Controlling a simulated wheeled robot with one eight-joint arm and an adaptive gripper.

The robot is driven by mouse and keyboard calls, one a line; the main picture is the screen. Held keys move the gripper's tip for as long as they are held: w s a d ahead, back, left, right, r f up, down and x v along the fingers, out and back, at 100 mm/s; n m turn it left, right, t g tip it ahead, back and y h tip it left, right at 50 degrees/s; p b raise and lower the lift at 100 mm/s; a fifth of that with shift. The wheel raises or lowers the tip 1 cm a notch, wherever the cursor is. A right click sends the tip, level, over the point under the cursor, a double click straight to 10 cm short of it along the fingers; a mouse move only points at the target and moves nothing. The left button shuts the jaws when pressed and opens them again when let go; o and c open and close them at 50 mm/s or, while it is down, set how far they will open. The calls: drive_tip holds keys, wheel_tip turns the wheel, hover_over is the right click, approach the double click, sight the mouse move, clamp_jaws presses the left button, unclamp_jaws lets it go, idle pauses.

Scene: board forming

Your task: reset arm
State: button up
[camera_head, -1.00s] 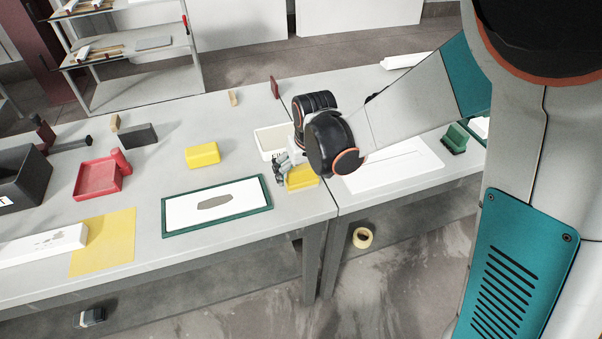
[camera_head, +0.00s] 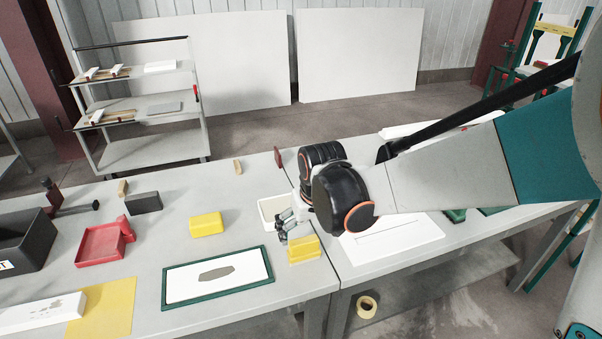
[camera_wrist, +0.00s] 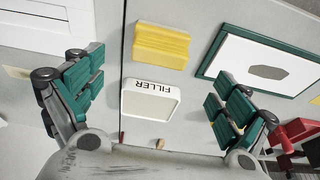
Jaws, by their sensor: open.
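My gripper (camera_head: 287,226) is above the workbench near the seam between two tables. In the wrist view my gripper (camera_wrist: 158,92) is open, its green-padded fingers wide apart with nothing held between them. Below it, between the fingers in that view, is a white tray marked FILLER (camera_wrist: 151,101). A yellow block (camera_wrist: 161,46) lies beside the tray. In the head view the tray (camera_head: 268,214) is partly hidden by my gripper, and the yellow block (camera_head: 304,249) sits just in front of it.
A green-framed white board with a grey patch (camera_head: 185,285) lies left of the gripper. Another yellow block (camera_head: 206,224), a red tray (camera_head: 98,246), a black bin (camera_head: 22,243) and a yellow sheet (camera_head: 103,308) lie further left. A tape roll (camera_head: 367,306) is below the tabletop.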

drive_tip(key=w+d+r+m, duration=0.1)
drive_tip(key=w+d+r, duration=0.1)
drive_tip(key=d, duration=0.2)
drive_tip(key=s+d+r+t, duration=0.1)
drive_tip(key=s+d+r, duration=0.2)
drive_tip(key=s, duration=0.3)
drive_tip(key=s+d+r+m+t, duration=0.1)
drive_tip(key=s+d+r, duration=0.1)
drive_tip(key=s+d, duration=0.3)
drive_tip(key=s+d+r+m+t, duration=0.1)
drive_tip(key=s+d+r+t, duration=0.1)
drive_tip(key=s, duration=0.7)
drive_tip(key=shift+s+d+r+h, duration=0.25)
drive_tip(key=shift+d+r+h, duration=0.15)
drive_tip(key=shift+d+r, duration=0.45)
drive_tip(key=shift+o, duration=0.5)
drive_tip(key=shift+w, duration=0.1)
